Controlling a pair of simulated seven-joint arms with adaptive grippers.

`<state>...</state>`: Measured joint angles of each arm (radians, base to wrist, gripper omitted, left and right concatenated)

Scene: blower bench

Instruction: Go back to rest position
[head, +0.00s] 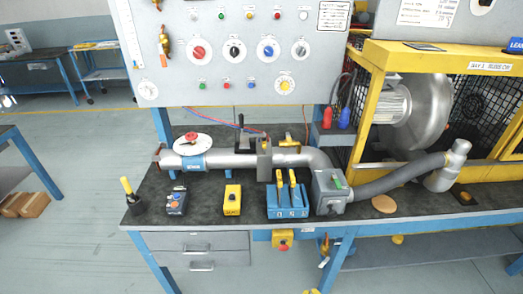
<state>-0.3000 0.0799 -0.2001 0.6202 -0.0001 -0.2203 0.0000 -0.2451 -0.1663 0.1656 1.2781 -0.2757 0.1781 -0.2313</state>
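Neither of my grippers shows in the head view, and no part of my arms can be made out. The task names no object. The workbench (110,215) with its dark top stands in front of me. A grey pipe (230,160) runs along it through a clamp-like fitting (264,160) to a grey box (329,192) with a green handle. A ribbed hose (400,178) leads on to the right, towards the blower (415,110) in its yellow frame (368,75).
On the bench's front edge stand a dark holder with a yellow handle (127,187), a button box (176,201), a yellow box (232,199) and a blue lever block (287,202). A control panel (215,55) rises behind. An emergency stop (282,240) hangs below the edge.

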